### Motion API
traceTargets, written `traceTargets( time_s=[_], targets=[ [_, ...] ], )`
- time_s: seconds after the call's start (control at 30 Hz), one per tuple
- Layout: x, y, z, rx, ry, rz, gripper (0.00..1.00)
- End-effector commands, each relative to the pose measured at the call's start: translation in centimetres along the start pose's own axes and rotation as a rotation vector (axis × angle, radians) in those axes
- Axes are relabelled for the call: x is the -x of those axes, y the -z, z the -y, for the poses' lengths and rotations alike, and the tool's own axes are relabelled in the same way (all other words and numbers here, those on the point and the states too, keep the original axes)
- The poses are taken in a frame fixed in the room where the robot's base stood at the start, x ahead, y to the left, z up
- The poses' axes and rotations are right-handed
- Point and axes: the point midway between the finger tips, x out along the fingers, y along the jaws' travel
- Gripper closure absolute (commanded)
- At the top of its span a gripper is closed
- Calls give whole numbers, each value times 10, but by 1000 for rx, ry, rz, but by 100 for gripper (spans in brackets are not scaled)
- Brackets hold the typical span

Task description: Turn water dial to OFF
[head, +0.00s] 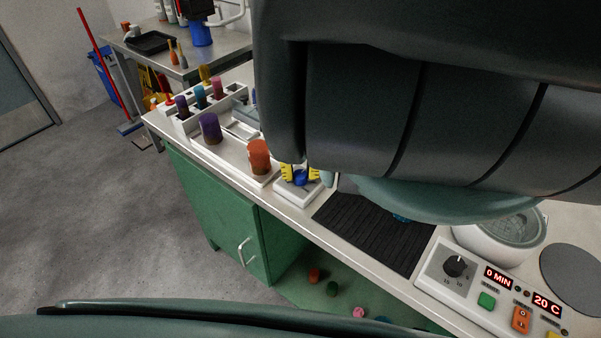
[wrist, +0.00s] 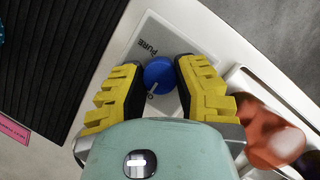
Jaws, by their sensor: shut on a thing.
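The blue water dial (wrist: 158,72) sits on a small white panel (wrist: 170,35) between the yellow-padded fingers of my gripper (wrist: 159,76). The fingers are closed on it from both sides. A short white mark on the dial points down and slightly left, towards a partly hidden label of which an "O" shows. The label "PURE" stands above left of the dial. In the head view, the dial (head: 300,178) and my gripper (head: 300,173) show at the counter's front edge, with my arm hiding what lies behind.
A black ribbed mat (head: 375,232) lies right of the panel. An orange-capped jar (head: 259,157) and a purple one (head: 210,128) stand left in a white tray. A control box (head: 470,283) with a black knob is at lower right. Small items lie on the floor below.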

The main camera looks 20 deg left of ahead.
Motion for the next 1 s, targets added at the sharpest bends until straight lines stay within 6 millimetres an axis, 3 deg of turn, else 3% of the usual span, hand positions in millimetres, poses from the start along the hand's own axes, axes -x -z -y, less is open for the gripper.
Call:
traceTargets(
  time_s=[0.7,0.73,1.0],
  targets=[
    [-2,-4,0,69,-29,17,100],
    [-2,-4,0,68,-29,17,66],
    [-1,-2,0,67,-28,9,38]
  ],
)
